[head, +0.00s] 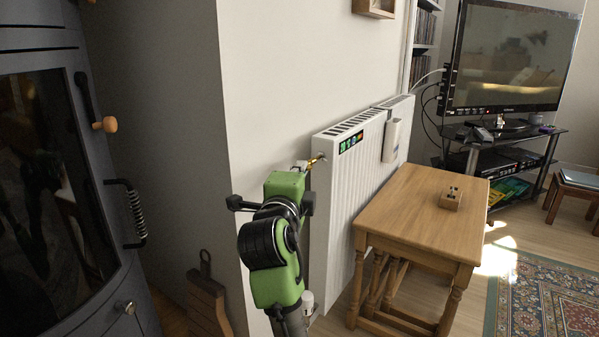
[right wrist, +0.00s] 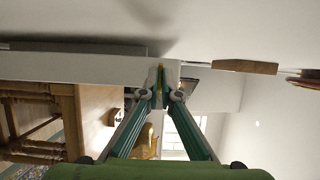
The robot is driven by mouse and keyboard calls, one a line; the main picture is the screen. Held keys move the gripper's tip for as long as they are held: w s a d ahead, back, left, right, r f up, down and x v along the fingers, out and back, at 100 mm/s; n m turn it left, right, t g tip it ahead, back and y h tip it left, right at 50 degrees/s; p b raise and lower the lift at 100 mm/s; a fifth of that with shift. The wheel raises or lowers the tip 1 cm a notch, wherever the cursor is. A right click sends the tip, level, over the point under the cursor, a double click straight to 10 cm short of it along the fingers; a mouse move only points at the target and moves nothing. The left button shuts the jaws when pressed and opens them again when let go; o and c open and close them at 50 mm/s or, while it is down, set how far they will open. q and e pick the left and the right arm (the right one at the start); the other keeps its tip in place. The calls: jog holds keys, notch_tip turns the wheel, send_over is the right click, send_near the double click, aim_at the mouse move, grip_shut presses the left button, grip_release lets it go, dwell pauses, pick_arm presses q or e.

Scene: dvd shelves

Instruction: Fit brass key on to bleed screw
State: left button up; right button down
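My right gripper (head: 304,166) is at the near upper end of the white radiator (head: 345,195), its green arm coming up from below. In the right wrist view its fingers (right wrist: 161,96) come together on the small brass key (right wrist: 160,68), which sticks out beyond the fingertips. In the head view the key (head: 317,160) shows as a small gold bit right at the radiator's upper end corner. The bleed screw cannot be made out, so I cannot tell whether the key is around it, touching it or just short of it. My left gripper is out of view.
A wooden side table (head: 425,212) stands close in front of the radiator, with a small wooden block (head: 450,199) on it. A wall corner is left of my arm, with a dark stove (head: 60,190) beyond. A TV (head: 510,60) stands on a black stand at the back right.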

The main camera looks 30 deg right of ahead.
jog(key=shift+w+d, duration=0.2)
jog(key=shift+d, duration=0.3)
jog(key=shift+w+d, duration=0.2)
jog(key=shift+d, duration=0.25)
jog(key=c, duration=2.2)
grip_release()
